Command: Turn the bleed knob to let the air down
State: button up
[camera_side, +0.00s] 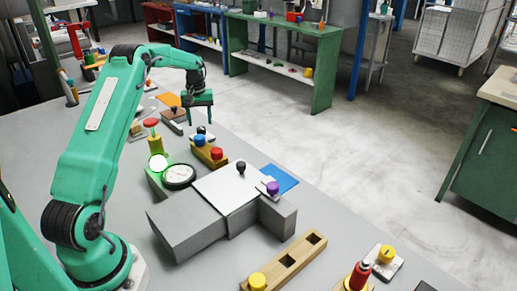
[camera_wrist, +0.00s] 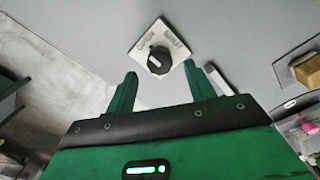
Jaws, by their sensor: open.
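The bleed knob (camera_wrist: 159,61) is a black dial with a pale pointer line. It sits on a square white plate (camera_wrist: 143,45) with wording that looks like OPEN and SHUT. In the side view the knob (camera_side: 201,130) is small, on the grey bench beyond the red and blue buttons. My gripper (camera_side: 199,122) is open and points down above the knob. In the wrist view my gripper's (camera_wrist: 160,72) fingertips lie to the left and right of the knob, which shows between and slightly beyond them. Nothing is held, and I cannot tell how high the tips are.
A yellow block with red and blue buttons (camera_side: 209,154) stands close in front of the knob. A brown block (camera_wrist: 307,70) lies right in the wrist view.

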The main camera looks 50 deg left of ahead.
aim_at(202, 128)
jog(key=shift+r, duration=2.15)
jog(key=shift+r, duration=0.1)
jog(key=shift+d+r, duration=0.15)
jog(key=shift+d, duration=0.1)
jog(key=s+d+r+m+t, duration=0.1)
jog(key=s+d+r+m, duration=0.2)
jog(key=d+r, duration=0.6)
jog(key=s+d+r+m+t, duration=0.15)
jog(key=s+d+r, duration=0.25)
jog(key=d+r, duration=0.55)
jog(key=s+d+f+m+t, duration=0.1)
jog(key=s+d+f+m, duration=0.1)
jog(key=s+d, duration=0.6)
jog(key=s+d+f+m+t, duration=0.2)
jog(key=s+d+m, duration=0.3)
jog(key=s+d, duration=0.4)
jog(key=shift+s+f, duration=0.6)
jog(key=shift+s, duration=0.25)
